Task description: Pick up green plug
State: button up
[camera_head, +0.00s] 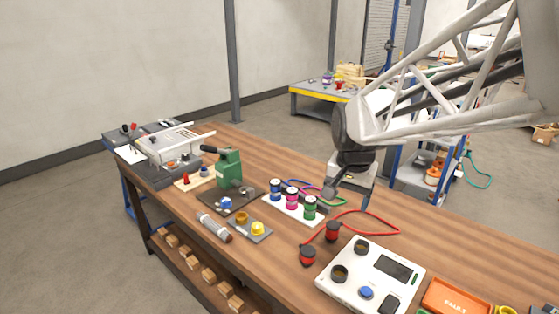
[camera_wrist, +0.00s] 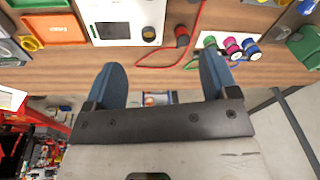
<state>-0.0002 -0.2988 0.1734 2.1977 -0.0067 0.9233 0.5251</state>
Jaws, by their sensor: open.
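The green plug (camera_head: 310,207) stands upright on a white holder strip (camera_head: 289,208), at the right end of a row with a magenta plug (camera_head: 292,198) and a blue plug (camera_head: 275,186). In the wrist view the green plug (camera_wrist: 209,41) shows near the top, just beyond the right fingertip, which may hide part of it. My gripper (camera_head: 347,192) is above the bench, behind and to the right of the green plug in the head view. In the wrist view my gripper (camera_wrist: 162,68) is wide open, with nothing between its blue fingers.
Red plugs (camera_head: 332,231) on a red cable lie right of the holder. A white panel box (camera_head: 370,275) and orange tray (camera_head: 456,298) are farther right. A green press (camera_head: 229,168) stands left. Coloured cables (camera_head: 318,187) run behind the row.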

jog(key=w+f+m, duration=0.2)
jog(key=w+f, duration=0.1)
jog(key=w, duration=0.6)
jog(key=w+f+m, duration=0.3)
jog(key=w, duration=0.5)
jog(key=m+g, duration=0.2)
jog(key=m, duration=0.3)
send_over(310, 199)
jog(key=f, duration=1.2)
jog(key=shift+s+d+f, duration=0.2)
jog(key=shift+s+f, duration=0.15)
jog(key=shift+w+f, duration=0.25)
jog(key=shift+f, duration=0.1)
jog(key=shift+f, duration=1.2)
jog(key=shift+f, duration=0.1)
jog(key=shift+a+f, duration=0.15)
jog(key=shift+f, duration=2.4)
jog(key=shift+c, duration=0.2)
jog(key=c, duration=1.1)
